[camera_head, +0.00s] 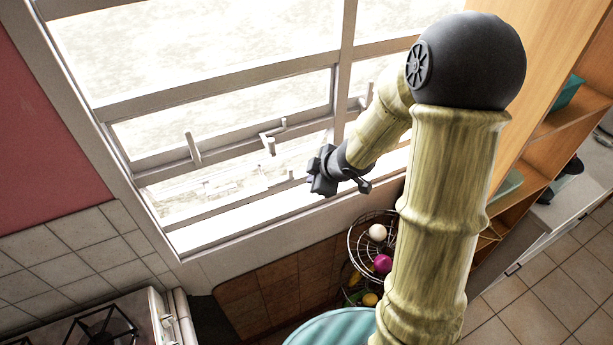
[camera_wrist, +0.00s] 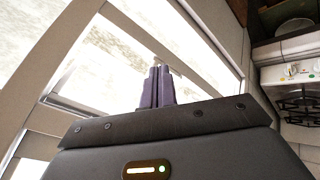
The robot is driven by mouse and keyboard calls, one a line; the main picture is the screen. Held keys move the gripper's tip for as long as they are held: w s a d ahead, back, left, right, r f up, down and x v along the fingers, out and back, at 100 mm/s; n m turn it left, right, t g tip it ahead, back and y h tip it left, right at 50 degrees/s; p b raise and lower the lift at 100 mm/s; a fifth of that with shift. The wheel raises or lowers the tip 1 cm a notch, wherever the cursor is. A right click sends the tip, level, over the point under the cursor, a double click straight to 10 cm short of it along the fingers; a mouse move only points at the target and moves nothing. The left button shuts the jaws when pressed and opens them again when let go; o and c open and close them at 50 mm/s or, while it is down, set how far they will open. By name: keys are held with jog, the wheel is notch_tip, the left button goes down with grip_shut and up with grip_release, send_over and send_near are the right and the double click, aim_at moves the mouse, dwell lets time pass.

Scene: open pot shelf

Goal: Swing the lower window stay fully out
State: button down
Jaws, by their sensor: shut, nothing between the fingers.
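The window (camera_head: 215,85) has pale frames and bright panes. On its lower rail is a small crank-shaped metal piece (camera_head: 268,139), with an upright peg (camera_head: 193,148) further left. I cannot tell for sure which of these is the lower stay, or how far it is swung. My gripper (camera_head: 321,172) is in front of the lower right part of the window, to the right of and below the crank-shaped piece and apart from it. In the wrist view its two dark fingers (camera_wrist: 158,84) are together with nothing between them, pointing towards the panes and a pale bar.
A wire basket (camera_head: 352,243) with fruit or vegetables hangs below my arm. A teal round thing (camera_head: 330,328) is at the bottom. A stove (camera_head: 105,325) is at the lower left, and wooden shelves (camera_head: 560,120) stand at the right. Room is free left of my gripper.

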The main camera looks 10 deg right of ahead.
jog(key=d+r, duration=0.1)
jog(key=s+d+r+p, duration=0.2)
jog(key=r, duration=0.1)
jog(key=shift+r, duration=0.1)
jog(key=shift+d, duration=0.1)
dwell(0.3)
jog(key=s+a+f+m+g+h+b, duration=0.1)
jog(key=s+f+m+g+h+b, duration=0.2)
jog(key=s+f+m+b, duration=0.9)
jog(key=s+m+g+b, duration=0.1)
jog(key=s+m, duration=0.1)
jog(key=shift+s+a+f+b, duration=0.15)
jog(key=shift+s+b, duration=0.15)
jog(key=shift+b, duration=0.05)
